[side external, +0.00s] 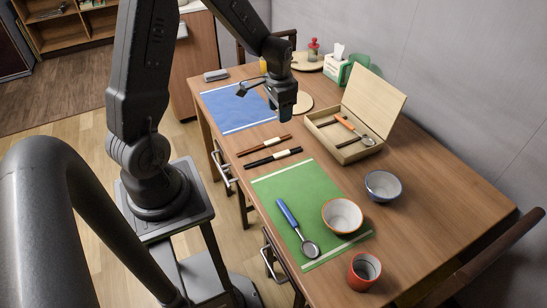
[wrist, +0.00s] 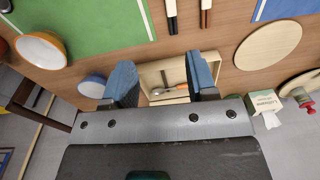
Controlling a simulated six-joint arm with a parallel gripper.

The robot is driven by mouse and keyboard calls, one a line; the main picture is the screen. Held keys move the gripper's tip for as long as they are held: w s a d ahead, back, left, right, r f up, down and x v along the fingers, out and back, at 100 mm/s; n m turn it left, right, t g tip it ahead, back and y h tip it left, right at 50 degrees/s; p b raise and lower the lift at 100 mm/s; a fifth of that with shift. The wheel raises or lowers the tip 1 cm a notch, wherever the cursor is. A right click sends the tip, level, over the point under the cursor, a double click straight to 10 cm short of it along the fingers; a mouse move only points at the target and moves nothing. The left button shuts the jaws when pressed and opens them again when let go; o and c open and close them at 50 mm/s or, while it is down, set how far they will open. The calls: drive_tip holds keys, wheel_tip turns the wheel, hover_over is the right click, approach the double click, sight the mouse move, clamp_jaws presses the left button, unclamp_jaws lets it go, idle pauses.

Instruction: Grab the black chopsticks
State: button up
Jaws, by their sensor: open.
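The black chopsticks (side external: 273,158) lie on the wooden table between the blue and green mats, with a pale band around them. In the wrist view the black chopsticks (wrist: 171,14) are cut off by the top edge. The brown chopsticks (side external: 264,145) lie beside them, nearer the blue mat; they also show in the wrist view (wrist: 205,14). My gripper (side external: 287,117) is above the table, apart from both pairs. In the wrist view its two blue fingers (wrist: 162,78) are spread with nothing held between them.
An open wooden box (side external: 358,152) holds an orange-handled spoon (side external: 350,128). The green mat (side external: 285,187) carries a blue-handled spoon (side external: 290,217) and an orange bowl (side external: 342,215). A blue bowl (side external: 383,185) and red cup (side external: 364,271) stand nearby. The blue mat (side external: 232,105) is clear.

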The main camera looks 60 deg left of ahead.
hover_over(274, 156)
wheel_tip(274, 156, down, 5)
drive_tip(key=shift+g, duration=0.4)
drive_tip(key=f, duration=0.8)
drive_tip(key=shift+w+a+f, duration=0.1)
drive_tip(key=shift+w+a, duration=0.05)
drive_tip(key=shift+a, duration=0.15)
drive_tip(key=shift+d+f, duration=0.15)
drive_tip(key=shift+f, duration=2.8)
drive_tip(key=shift+s, duration=0.2)
clamp_jaws()
